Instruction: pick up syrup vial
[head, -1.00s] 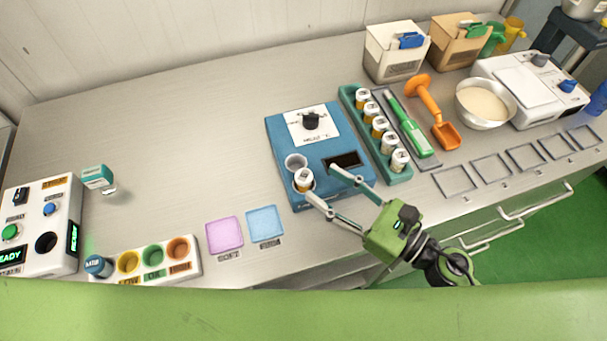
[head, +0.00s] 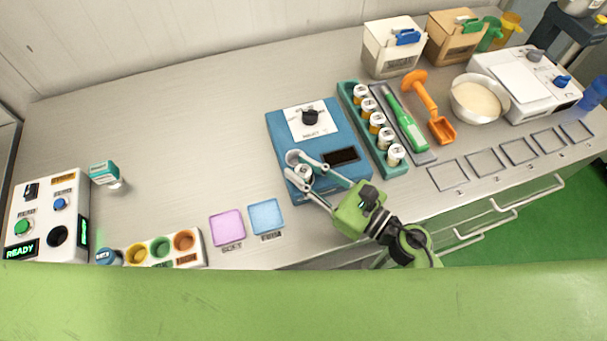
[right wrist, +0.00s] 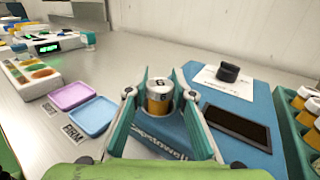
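A syrup vial (head: 303,172) with a pale cap and amber body stands in the blue heater unit (head: 325,125), near its front left. In the right wrist view the vial (right wrist: 159,97) shows a number 6 on its cap and stands upright. My right gripper (head: 290,164) is open, with one finger on each side of the vial. In the right wrist view a narrow gap shows between the vial and each finger. The vial's lower end is hidden in the unit. My left gripper is not in view.
A green rack (head: 374,130) with several similar vials stands right of the heater, beside a green-handled tool (head: 405,118). Pink (head: 227,228) and blue (head: 266,216) pads lie to the left. The back left of the table is clear.

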